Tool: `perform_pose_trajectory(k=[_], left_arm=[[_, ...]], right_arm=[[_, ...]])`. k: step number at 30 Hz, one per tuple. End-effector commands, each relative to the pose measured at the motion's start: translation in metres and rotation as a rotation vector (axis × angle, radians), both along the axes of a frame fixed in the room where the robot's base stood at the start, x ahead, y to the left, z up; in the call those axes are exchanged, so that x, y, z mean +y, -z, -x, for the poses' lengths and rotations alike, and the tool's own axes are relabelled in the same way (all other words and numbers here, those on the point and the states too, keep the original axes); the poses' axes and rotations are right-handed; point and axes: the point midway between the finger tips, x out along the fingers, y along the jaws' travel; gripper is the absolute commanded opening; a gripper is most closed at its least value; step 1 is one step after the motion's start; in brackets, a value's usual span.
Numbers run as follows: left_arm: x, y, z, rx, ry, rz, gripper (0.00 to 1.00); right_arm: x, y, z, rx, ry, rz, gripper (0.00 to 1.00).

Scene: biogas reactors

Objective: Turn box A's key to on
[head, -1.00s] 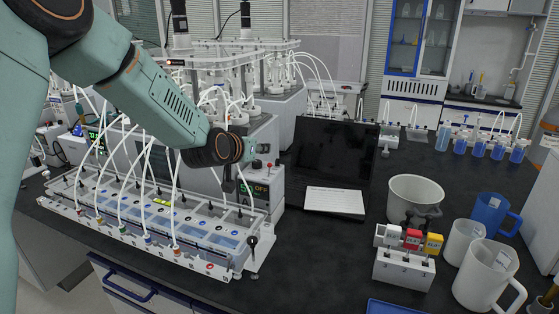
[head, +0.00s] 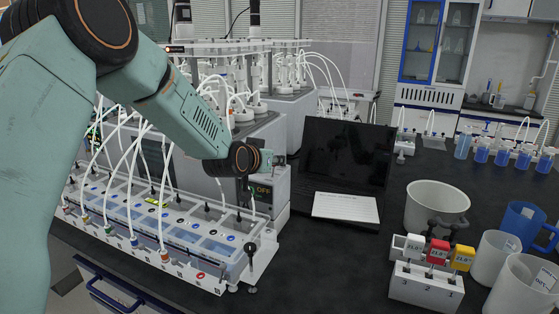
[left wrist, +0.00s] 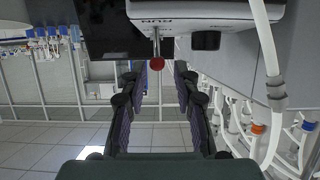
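A grey control box (head: 278,190) stands beside the laptop, with a display (head: 261,191) that reads OFF in part; my left wrist hides some of its face. I cannot read which box letter it carries. My left gripper (head: 279,160) is at the upper part of this box's front. In the left wrist view, its two dark fingers (left wrist: 157,108) stand apart with an empty gap. A red round knob on a thin metal stem (left wrist: 156,63) projects from a pale box edge (left wrist: 190,20), lined up with the gap, just beyond the fingertips. My right gripper is not in view.
A laptop (head: 346,155) with a white sheet (head: 345,207) is right of the box. A rack with white, red and yellow tags (head: 425,285), a white pot (head: 437,204) and mugs (head: 525,223) stand farther right. A clear tank with tubes (head: 160,235) is below my left arm.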

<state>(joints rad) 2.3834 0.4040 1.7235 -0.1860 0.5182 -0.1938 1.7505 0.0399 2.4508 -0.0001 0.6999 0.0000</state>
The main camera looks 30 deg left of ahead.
Motion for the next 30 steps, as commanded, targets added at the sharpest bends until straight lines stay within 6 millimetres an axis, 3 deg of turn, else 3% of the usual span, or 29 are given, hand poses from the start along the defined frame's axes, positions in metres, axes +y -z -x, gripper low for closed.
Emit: perform_pose_trajectory(k=[9,22,30], left_arm=[[0.002,0.015,-0.035,0.002,0.0,-0.001,0.3],[0.002,0.017,-0.045,0.001,0.001,0.0,0.3],[0.002,0.017,-0.045,0.001,0.001,0.0,0.09]], right_arm=[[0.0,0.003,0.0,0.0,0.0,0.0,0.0],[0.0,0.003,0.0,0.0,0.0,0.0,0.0],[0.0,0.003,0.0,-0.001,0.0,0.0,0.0]])
